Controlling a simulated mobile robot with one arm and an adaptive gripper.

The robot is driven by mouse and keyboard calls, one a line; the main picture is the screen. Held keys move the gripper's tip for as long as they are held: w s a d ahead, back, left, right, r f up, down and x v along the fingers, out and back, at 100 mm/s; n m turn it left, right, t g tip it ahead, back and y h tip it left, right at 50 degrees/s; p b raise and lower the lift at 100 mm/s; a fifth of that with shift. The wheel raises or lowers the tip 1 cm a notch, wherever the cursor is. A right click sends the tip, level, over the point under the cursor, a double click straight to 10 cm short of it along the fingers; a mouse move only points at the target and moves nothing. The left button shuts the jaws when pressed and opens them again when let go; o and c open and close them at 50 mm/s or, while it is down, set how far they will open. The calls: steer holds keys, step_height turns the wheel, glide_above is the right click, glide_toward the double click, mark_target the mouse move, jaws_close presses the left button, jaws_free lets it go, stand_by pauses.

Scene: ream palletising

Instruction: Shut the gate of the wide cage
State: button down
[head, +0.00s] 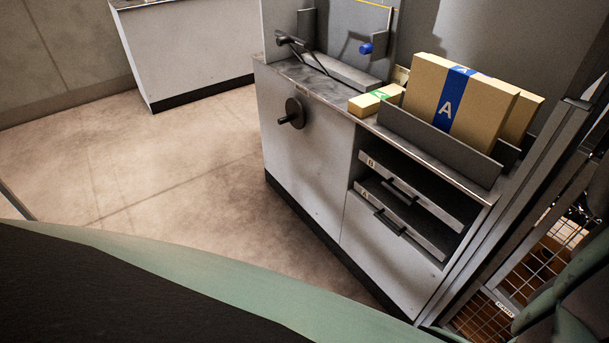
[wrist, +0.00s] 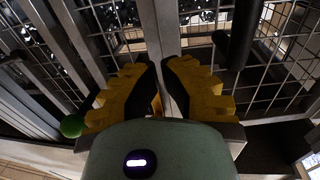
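Part of a wire-mesh cage (head: 545,262) shows at the right edge of the head view, partly hidden by my arm. In the wrist view, mesh panels (wrist: 270,85) stand on both sides of a grey upright (wrist: 167,28). A dark upright bar (wrist: 243,35) stands in front of the right mesh. My gripper (wrist: 160,62) points at the grey upright, its yellow fingers close together with a narrow gap at the tips. Contact with the upright cannot be told. The gate's position is unclear.
A grey counter (head: 305,165) with two drawer handles and a dark round knob (head: 295,113) stands beside the cage. A carton with a blue band (head: 458,95) stands on it. A green ball (wrist: 72,126) is left of my gripper. The floor (head: 170,165) at left is clear.

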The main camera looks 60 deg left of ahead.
steer(key=shift+w+d, duration=0.1)
steer(key=shift+w, duration=1.55)
steer(key=shift+w+d+b, duration=0.15)
steer(key=shift+w+b, duration=0.2)
steer(key=shift+w, duration=0.7)
